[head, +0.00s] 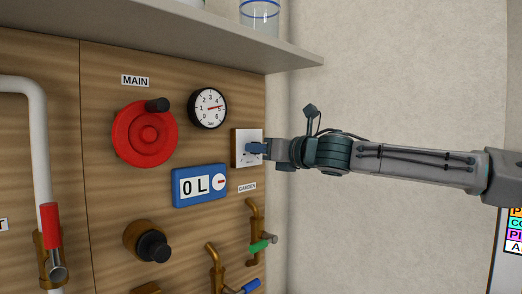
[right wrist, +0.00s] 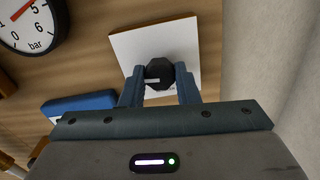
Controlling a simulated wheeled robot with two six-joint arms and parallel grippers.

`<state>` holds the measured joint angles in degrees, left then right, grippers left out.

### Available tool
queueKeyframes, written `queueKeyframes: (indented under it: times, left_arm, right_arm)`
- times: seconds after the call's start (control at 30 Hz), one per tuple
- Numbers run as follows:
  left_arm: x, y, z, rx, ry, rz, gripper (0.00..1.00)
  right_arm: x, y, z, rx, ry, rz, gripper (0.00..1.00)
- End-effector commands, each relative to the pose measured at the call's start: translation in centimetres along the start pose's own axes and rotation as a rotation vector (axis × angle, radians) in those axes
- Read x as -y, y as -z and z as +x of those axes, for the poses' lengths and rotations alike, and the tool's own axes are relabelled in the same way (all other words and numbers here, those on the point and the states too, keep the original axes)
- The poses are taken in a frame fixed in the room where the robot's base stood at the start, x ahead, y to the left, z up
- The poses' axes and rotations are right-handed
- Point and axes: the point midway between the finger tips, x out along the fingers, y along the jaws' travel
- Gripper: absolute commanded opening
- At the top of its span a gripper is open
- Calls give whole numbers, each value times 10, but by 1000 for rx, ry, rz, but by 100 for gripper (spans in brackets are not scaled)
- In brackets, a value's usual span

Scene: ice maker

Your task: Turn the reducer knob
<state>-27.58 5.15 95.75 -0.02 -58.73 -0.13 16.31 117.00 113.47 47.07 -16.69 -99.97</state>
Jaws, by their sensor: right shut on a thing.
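My right gripper (head: 256,148) reaches in from the right to a white square plate (head: 240,133) on the wooden panel. In the right wrist view its two blue fingers (right wrist: 160,80) are shut on a small dark knob (right wrist: 159,71) in front of the white plate (right wrist: 175,42). A brass fitting with a black knob (head: 153,246) sits lower left on the panel, apart from the gripper. No readable label names either knob as the reducer. My left gripper is not in view.
A red wheel (head: 146,133) marked MAIN and a round pressure gauge (head: 208,108) are to the left. A blue meter (head: 199,186) is just below. Brass taps (head: 254,218) stick out lower down. A shelf (head: 170,32) juts out above.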

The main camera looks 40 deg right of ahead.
Motion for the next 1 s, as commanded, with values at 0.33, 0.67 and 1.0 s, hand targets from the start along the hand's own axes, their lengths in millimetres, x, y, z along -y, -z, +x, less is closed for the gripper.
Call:
queueKeyframes:
  times: [0.33, 0.67, 1.0]
  left_arm:
    - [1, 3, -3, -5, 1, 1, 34]
    - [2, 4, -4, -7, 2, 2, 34]
    - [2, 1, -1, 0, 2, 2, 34]
  right_arm:
    - [-1, 3, 0, -5, -3, -107, 6]
    - [-2, 4, 0, -5, -4, -120, 6]
    - [-1, 3, 0, -4, -3, -120, 50]
